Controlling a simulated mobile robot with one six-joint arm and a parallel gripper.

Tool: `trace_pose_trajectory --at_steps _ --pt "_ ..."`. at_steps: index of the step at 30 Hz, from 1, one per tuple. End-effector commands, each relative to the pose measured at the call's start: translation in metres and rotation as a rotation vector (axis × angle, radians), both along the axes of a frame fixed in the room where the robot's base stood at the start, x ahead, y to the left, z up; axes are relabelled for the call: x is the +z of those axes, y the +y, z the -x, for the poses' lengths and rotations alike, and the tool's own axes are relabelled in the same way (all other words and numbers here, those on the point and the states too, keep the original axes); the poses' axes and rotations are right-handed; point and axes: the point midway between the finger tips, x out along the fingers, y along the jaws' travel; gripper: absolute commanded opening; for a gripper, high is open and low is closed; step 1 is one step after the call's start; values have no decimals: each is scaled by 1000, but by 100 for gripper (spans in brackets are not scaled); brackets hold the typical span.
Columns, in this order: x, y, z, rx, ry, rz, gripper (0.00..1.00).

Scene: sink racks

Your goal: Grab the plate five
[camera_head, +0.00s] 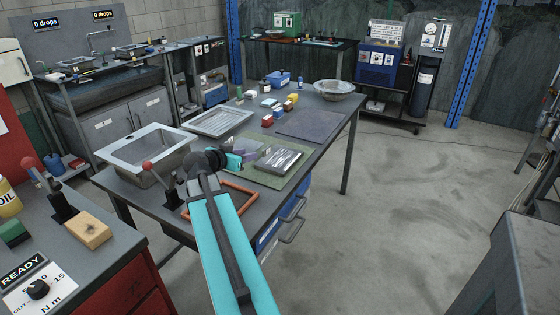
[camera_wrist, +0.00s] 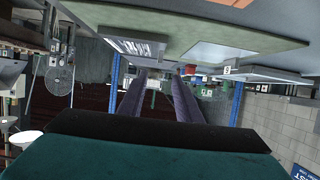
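A silver plate with dark bands or markings (camera_head: 278,160) lies on the green mat (camera_head: 268,179) on the workbench. A grey plate with lettering also shows in the wrist view (camera_wrist: 140,46), which looks upside down. A flat grey piece (camera_wrist: 262,75) there carries a small white tag with a dark mark, perhaps a 5; I cannot read it surely. My gripper (camera_head: 243,152) is over the near left side of the mat, left of the silver plate. In the wrist view its two purple fingers (camera_wrist: 158,94) are apart with nothing between them. My arm hides part of the mat's left side.
A metal sink basin (camera_head: 150,148) and a shallow tray (camera_head: 217,122) are left of the mat. A dark blue mat (camera_head: 311,125), small coloured blocks (camera_head: 267,121) and a metal bowl (camera_head: 334,88) are behind. An orange frame (camera_head: 238,190) lies in front. The floor right of the bench is clear.

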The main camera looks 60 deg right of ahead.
Motion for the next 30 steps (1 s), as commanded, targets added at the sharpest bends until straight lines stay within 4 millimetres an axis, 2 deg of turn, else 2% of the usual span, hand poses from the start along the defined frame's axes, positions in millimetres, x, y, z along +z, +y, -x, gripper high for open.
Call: trace_pose_trajectory --at_steps 8,21,30 --pt "-6 -18 0 -2 1 0 31" --pt "-28 -72 0 -3 1 -1 31" --pt "-33 -81 2 -2 0 0 31"
